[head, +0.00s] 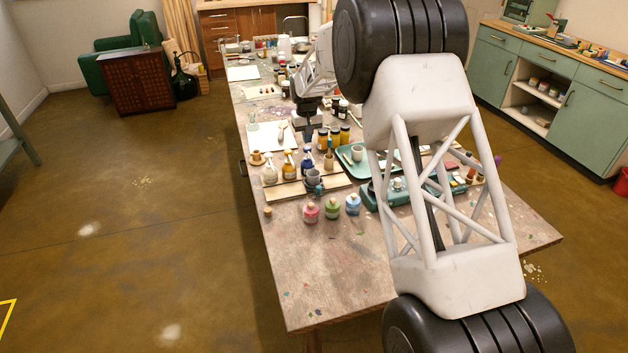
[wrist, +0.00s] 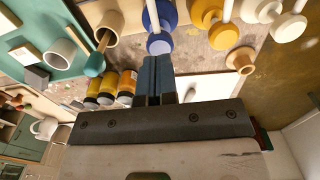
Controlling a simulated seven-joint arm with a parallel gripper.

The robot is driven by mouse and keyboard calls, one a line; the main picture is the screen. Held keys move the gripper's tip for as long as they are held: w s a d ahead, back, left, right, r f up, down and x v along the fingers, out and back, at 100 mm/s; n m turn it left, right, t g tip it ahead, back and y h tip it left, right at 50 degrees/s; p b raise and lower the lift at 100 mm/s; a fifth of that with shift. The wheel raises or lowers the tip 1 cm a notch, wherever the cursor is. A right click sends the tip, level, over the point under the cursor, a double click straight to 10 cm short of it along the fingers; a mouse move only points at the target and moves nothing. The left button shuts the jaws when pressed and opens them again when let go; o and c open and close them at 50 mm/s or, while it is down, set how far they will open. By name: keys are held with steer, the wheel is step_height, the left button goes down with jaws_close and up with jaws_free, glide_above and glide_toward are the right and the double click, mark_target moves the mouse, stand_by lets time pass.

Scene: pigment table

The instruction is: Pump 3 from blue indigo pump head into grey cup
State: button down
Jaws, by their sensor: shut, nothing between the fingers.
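The blue indigo pump bottle (head: 308,159) stands on the table between a yellow pump bottle and a brush pot. In the wrist view its blue pump head (wrist: 160,44) shows at the top, just beyond my fingertips. The grey cup (head: 314,178) stands in front of the blue bottle, on or at a pale wooden board. I cannot make out the grey cup in the wrist view. My gripper (wrist: 157,62) is shut and empty, with its fingers together. In the head view my gripper (head: 308,138) is just behind and above the blue bottle, partly hard to see.
A yellow pump (wrist: 222,36) and a cream pump (wrist: 288,26) stand beside the blue one. Amber jars (head: 334,137) stand close to my gripper. A teal tray (head: 349,172) is to the right. Pink, green and blue jars (head: 332,208) stand in front; the table's near end is clear.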

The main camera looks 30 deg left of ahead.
mark_target(307, 147)
steer(key=shift+f, duration=1.85)
steer(key=shift+r, duration=1.85)
step_height(307, 147, up, 6)
stand_by(0.7)
stand_by(0.5)
